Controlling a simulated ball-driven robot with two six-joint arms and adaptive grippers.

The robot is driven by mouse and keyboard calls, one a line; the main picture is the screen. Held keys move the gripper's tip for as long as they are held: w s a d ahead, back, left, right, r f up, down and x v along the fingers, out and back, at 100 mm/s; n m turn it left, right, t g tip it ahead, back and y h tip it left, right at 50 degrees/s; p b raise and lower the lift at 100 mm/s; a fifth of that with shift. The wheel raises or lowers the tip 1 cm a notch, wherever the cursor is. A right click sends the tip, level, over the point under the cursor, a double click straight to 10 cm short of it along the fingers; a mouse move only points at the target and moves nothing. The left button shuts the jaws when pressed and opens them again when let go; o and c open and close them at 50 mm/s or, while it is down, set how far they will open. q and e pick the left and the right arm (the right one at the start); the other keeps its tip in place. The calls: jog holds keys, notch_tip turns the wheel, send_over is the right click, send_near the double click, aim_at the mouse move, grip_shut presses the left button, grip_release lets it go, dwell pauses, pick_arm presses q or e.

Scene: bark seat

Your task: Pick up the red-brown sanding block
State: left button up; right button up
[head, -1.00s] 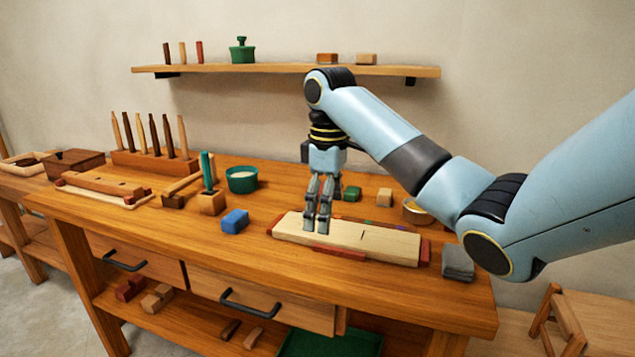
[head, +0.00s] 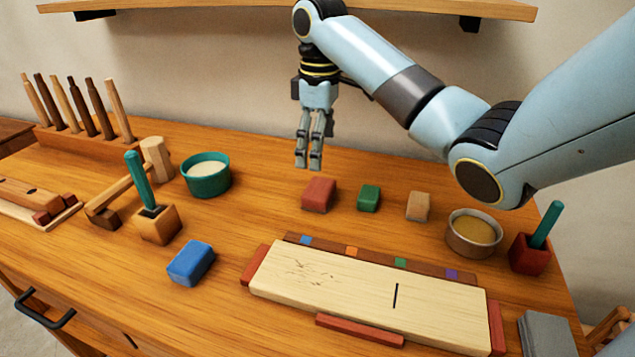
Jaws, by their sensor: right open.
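The red-brown sanding block (head: 319,194) lies on the workbench behind the pale board, left of a green block (head: 369,198) and a tan block (head: 418,206). My right gripper (head: 308,165) is open and empty, fingers pointing down. It hangs just above and slightly left of the red-brown block in the picture, and appears apart from it. I cannot tell the exact depth between them. My left gripper is out of view.
A pale board (head: 370,298) with red end stops lies in front. A blue block (head: 191,263), a teal bowl (head: 207,177) and a holder with a teal-handled tool (head: 157,223) stand left. A round tin (head: 473,234) and red holder (head: 529,254) stand right. A shelf (head: 400,9) hangs behind.

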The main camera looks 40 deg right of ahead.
aim_at(319, 187)
jog(key=f, duration=0.3)
jog(key=shift+s+a+f, duration=0.1)
jog(key=shift+s+f, duration=0.1)
jog(key=shift+f, duration=0.2)
jog(key=shift+w+f, duration=0.15)
jog(key=shift+f, duration=2.65)
jog(key=c, duration=0.4)
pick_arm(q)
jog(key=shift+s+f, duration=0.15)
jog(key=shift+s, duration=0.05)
pick_arm(e)
jog(key=c, duration=0.8)
